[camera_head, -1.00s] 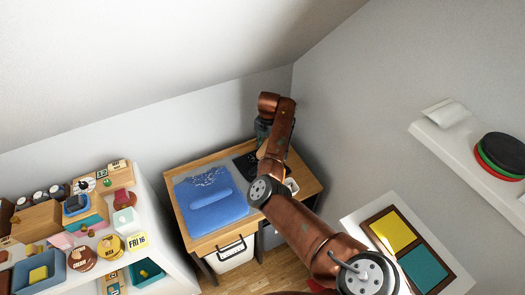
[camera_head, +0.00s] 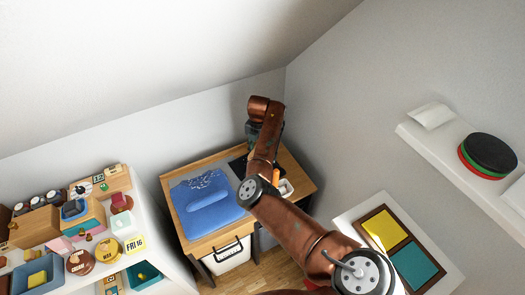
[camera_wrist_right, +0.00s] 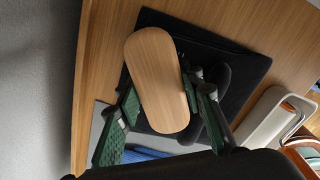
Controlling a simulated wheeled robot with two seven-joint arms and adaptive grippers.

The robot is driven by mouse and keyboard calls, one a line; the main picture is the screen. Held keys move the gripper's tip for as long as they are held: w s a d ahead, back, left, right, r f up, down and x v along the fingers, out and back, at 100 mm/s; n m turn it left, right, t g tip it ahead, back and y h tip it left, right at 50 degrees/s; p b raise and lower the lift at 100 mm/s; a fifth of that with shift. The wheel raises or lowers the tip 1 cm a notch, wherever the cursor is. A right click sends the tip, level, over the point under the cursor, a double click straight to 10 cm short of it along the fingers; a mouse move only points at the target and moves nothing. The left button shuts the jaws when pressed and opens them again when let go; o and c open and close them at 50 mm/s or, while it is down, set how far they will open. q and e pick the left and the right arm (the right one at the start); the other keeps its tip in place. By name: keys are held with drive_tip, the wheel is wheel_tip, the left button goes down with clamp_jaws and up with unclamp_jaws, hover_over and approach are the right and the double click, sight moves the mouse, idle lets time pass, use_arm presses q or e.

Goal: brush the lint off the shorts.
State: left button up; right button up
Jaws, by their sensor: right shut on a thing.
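The blue shorts (camera_head: 208,212) lie flat on a grey mat on the wooden desk. White lint specks (camera_head: 205,181) are scattered over their far part. A strip of the blue shorts (camera_wrist_right: 150,154) also shows at the bottom of the right wrist view. My right gripper (camera_wrist_right: 158,112) is shut on an oval wooden-backed brush (camera_wrist_right: 157,75), with a green finger on either side. The brush is over a dark mat, beside the shorts; whether it touches the mat is unclear. In the head view my right arm hides the brush. My left gripper is not in view.
The dark mat (camera_wrist_right: 240,62) lies on the desk (camera_head: 205,246) right of the shorts. A white tray (camera_wrist_right: 272,115) is nearby. A cluttered white shelf (camera_head: 150,205) stands left of the desk. Walls close in behind and to the right.

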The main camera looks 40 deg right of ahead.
sight(243, 163)
drive_tip(key=shift+w+a+p, duration=0.2)
drive_tip(key=shift+a, duration=0.6)
drive_tip(key=shift+w+a+p, duration=0.2)
drive_tip(key=shift+a, duration=0.6)
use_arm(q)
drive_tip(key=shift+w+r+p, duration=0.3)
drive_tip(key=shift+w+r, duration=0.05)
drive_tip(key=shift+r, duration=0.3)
use_arm(e)
drive_tip(key=shift+w+a+f, duration=0.15)
drive_tip(key=shift+w+a, duration=0.05)
drive_tip(key=shift+a, duration=0.85)
drive_tip(key=shift+w+a+f, duration=0.15)
drive_tip(key=shift+w+a, duration=0.05)
drive_tip(key=shift+a, duration=0.85)
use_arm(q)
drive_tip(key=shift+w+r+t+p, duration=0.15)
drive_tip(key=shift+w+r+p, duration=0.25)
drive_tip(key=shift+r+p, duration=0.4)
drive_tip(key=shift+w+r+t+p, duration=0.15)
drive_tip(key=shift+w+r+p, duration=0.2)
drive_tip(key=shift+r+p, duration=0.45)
use_arm(e)
drive_tip(key=shift+d+r, duration=0.15)
drive_tip(key=shift+r, duration=2.95)
drive_tip(key=shift+w, duration=0.1)
